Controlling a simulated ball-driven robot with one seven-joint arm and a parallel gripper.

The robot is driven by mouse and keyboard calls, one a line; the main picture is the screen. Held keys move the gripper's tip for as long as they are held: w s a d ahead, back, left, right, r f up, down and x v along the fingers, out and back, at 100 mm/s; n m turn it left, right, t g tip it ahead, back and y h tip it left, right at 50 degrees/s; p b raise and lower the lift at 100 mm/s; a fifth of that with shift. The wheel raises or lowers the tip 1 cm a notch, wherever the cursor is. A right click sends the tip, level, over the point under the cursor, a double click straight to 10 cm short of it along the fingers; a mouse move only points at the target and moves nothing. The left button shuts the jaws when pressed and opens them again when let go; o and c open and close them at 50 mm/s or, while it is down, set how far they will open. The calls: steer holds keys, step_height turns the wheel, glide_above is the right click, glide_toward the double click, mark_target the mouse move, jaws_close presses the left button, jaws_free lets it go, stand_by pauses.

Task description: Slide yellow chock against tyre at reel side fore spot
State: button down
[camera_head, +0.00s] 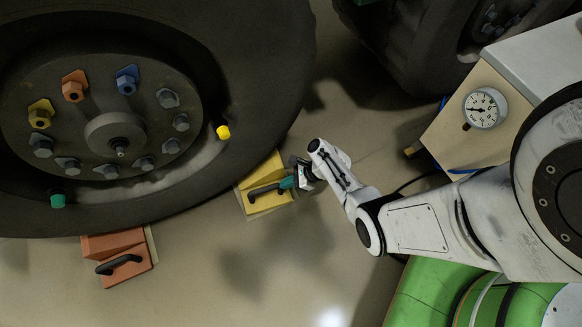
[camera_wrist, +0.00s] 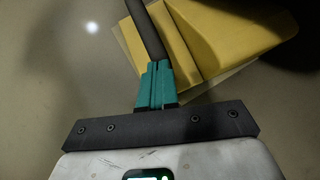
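The yellow chock (camera_head: 262,186) lies on the floor at the lower right of the big dark tyre (camera_head: 290,60), its upper end close to the tread. I cannot tell whether it touches. My gripper (camera_head: 290,183) is at the chock's black handle (camera_head: 266,189). In the wrist view the teal fingers (camera_wrist: 156,86) are together on the end of the dark handle (camera_wrist: 147,35), with the yellow chock body (camera_wrist: 215,38) beyond. The tyre is a dark shape at the wrist view's right edge. The chock's far side is hidden.
An orange chock (camera_head: 122,260) with a black handle sits under the tyre to the left. A second tyre (camera_head: 405,40) stands at the top. A cabinet with a gauge (camera_head: 484,108) and green hose coils (camera_head: 425,295) are at the right. The floor below the chock is clear.

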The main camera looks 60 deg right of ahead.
steer(key=shift+a, duration=0.1)
steer(key=p+v, duration=0.6)
steer(key=v, duration=0.4)
steer(key=shift+s+d+r, duration=0.2)
steer(key=shift+d+r, duration=0.05)
steer(key=shift+s, duration=0.1)
stand_by(0.4)
